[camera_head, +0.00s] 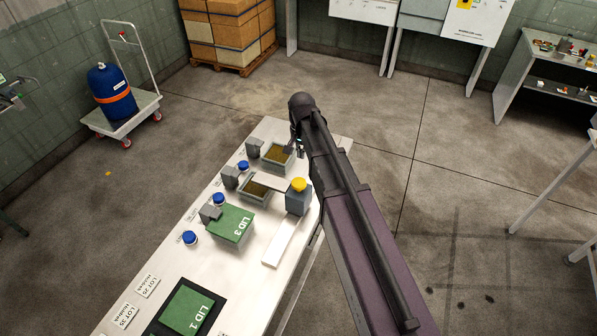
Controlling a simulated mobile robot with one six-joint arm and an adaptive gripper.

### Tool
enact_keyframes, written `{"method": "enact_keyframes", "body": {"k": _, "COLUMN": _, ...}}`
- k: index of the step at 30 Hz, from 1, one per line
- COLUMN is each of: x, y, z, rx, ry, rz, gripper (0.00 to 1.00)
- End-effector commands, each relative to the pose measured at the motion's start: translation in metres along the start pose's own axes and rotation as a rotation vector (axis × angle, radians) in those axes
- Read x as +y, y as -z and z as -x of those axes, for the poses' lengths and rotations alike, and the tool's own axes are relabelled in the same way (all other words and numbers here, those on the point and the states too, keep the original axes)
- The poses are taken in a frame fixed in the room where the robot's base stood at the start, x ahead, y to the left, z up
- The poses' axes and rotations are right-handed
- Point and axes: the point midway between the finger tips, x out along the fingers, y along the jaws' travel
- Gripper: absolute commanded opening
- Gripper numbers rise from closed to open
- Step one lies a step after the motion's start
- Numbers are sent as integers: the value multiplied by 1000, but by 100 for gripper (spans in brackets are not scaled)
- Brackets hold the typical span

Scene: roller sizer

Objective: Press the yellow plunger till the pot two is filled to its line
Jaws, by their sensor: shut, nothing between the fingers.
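The yellow plunger (299,185) is a round yellow cap on top of a grey block (298,203) near the right edge of the white table. Two open grey pots with brownish-green contents stand to its left, a nearer pot (243,193) and a farther pot (264,163). I cannot read which is pot two, nor see a fill line. My gripper (292,152) is small in view at the end of my arm, beside the farther pot and beyond the plunger. It is shut and empty, apart from the plunger. My arm hides part of the table's right edge.
A green lid marked LID 3 (231,225) covers a third pot. LID 1 (187,309) lies on a black mat. Several blue-capped items, including one blue cap (190,237), line the table's left side. A white strip (282,243) lies in front of the plunger block.

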Motion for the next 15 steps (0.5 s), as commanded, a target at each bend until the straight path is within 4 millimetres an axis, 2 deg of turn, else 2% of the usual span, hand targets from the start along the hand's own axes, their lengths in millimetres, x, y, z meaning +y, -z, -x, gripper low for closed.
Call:
{"method": "enact_keyframes", "body": {"k": 3, "x": -8, "y": 4, "z": 9, "rx": 0, "ry": 0, "rz": -15, "gripper": 0}}
{"method": "enact_keyframes", "body": {"k": 15, "x": -12, "y": 4, "z": 9, "rx": 0, "ry": 0, "rz": -23, "gripper": 0}}
